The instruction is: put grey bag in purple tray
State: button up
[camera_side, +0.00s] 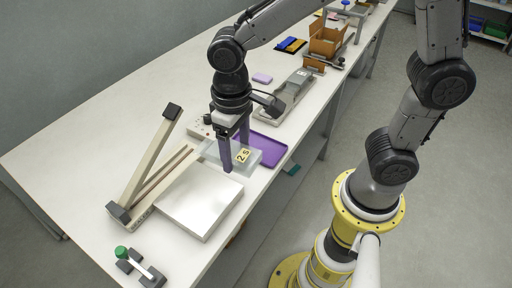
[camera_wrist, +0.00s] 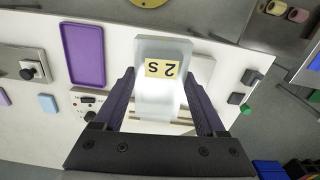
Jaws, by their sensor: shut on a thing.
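The grey bag (camera_side: 233,151), pale and translucent with a yellow label reading "2 S", is between the fingers of my gripper (camera_side: 236,155). In the wrist view the bag (camera_wrist: 152,104) lies lengthwise between the two dark purple fingers of my gripper (camera_wrist: 162,80), which is shut on it. The purple tray (camera_side: 273,150) lies flat on the bench just right of and behind the bag in the side view, partly hidden by it. In the wrist view the empty tray (camera_wrist: 83,55) is left of the bag, apart from it. The bag's height above the bench is hard to tell.
A silver plate (camera_side: 200,203) and a sealer with a raised arm (camera_side: 150,160) stand left of the bag. A green-knobbed fixture (camera_side: 140,268) is at the front. A grey machine (camera_side: 285,97), a small lilac block (camera_side: 262,78) and a brown box (camera_side: 326,42) are farther back.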

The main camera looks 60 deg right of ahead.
jog(key=shift+w+a+n, duration=0.15)
jog(key=shift+w+n, duration=0.2)
jog(key=shift+n, duration=0.25)
jog(key=shift+w+f+n, duration=0.2)
jog(key=shift+f+n, duration=0.05)
jog(key=shift+n, duration=0.05)
jog(key=w+d+f, duration=0.4)
jog(key=d+f, duration=0.1)
jog(key=d, duration=0.4)
jog(key=m, duration=0.3)
send_over(265, 151)
notch_tip(265, 151, down, 4)
jog(key=r, duration=0.1)
jog(key=shift+w+f, duration=0.1)
jog(key=shift+f, duration=2.15)
jog(key=shift+f, duration=1.4)
jog(key=o, duration=1.2)
